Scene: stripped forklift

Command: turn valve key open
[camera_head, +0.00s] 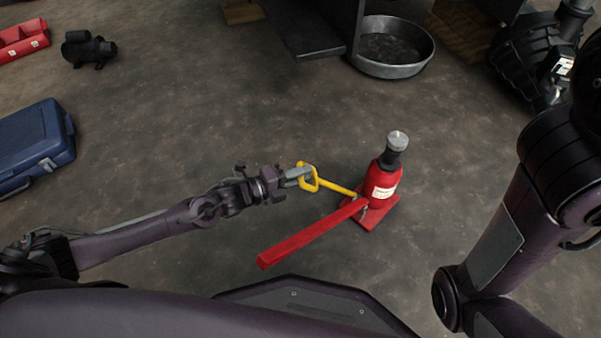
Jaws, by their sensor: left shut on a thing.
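A red bottle jack (383,182) with a dark neck and a grey top stands upright on the floor, right of the middle. A yellow valve key (335,187) with a loop handle runs from the jack's base to the left. A long red lever (310,234) slants from the jack down to the left. My left gripper (303,176) is shut on the key's loop handle. The key's far end meets the jack near its base; I cannot tell its exact seating. My right arm is at the right edge, and its gripper is out of view.
A blue case (35,143) and a red toolbox (22,40) lie at the left, with a dark motor-like part (88,48). A round metal pan (390,47) is at the back. Dark machinery (535,55) stands at the upper right. The floor around the jack is mostly clear.

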